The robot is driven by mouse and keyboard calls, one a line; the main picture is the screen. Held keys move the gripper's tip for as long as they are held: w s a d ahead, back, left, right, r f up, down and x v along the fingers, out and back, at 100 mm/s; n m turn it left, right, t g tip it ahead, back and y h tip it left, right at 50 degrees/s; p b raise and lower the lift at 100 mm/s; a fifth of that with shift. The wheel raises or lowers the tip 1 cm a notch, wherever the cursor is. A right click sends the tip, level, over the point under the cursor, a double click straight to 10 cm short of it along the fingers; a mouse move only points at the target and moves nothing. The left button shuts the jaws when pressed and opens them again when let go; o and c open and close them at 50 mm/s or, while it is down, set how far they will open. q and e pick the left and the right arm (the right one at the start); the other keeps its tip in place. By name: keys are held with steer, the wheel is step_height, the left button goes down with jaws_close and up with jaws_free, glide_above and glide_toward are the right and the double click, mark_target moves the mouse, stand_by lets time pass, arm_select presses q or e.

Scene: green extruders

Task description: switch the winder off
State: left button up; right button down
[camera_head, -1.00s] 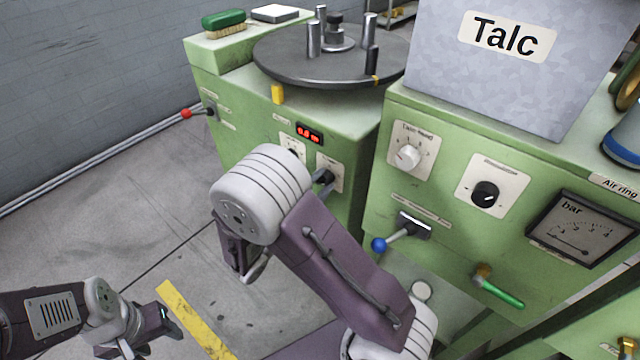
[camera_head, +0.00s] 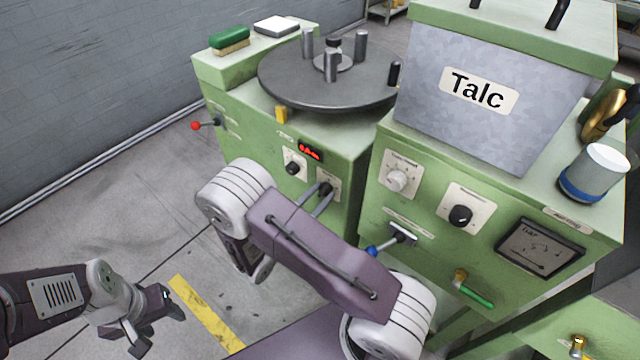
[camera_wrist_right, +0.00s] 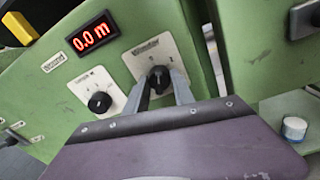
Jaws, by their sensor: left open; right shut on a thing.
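The winder (camera_head: 240,120) is the green machine with a dark round turntable (camera_head: 290,86) carrying upright posts. On its front a red display (camera_head: 310,151) reads 0.0 m in the right wrist view (camera_wrist_right: 93,34). Below it are two dial plates with black knobs. My right gripper (camera_head: 323,192) has its fingers on either side of the right-hand black knob (camera_wrist_right: 159,78) and is shut on it. The fingers partly hide the knob, and its exact setting cannot be told. The left knob (camera_wrist_right: 100,102) is free. My left gripper (camera_head: 158,312) is open and empty over the floor.
A second green machine stands at right with a Talc box (camera_head: 440,110), a blue-handled lever (camera_head: 374,251), a gauge (camera_head: 538,247) and a green-handled valve (camera_head: 474,292). A red-balled lever (camera_head: 197,126) sticks out at the winder's left. Floor at left is clear.

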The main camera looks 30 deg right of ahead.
steer(key=n+p, duration=0.3)
steer(key=shift+r, duration=0.15)
steer(key=shift+n+p, duration=0.8)
steer(key=shift+f, duration=0.2)
steer(key=c, duration=1.1)
jaws_free()
steer(key=shift+o, duration=0.2)
steer(key=shift+a, duration=0.1)
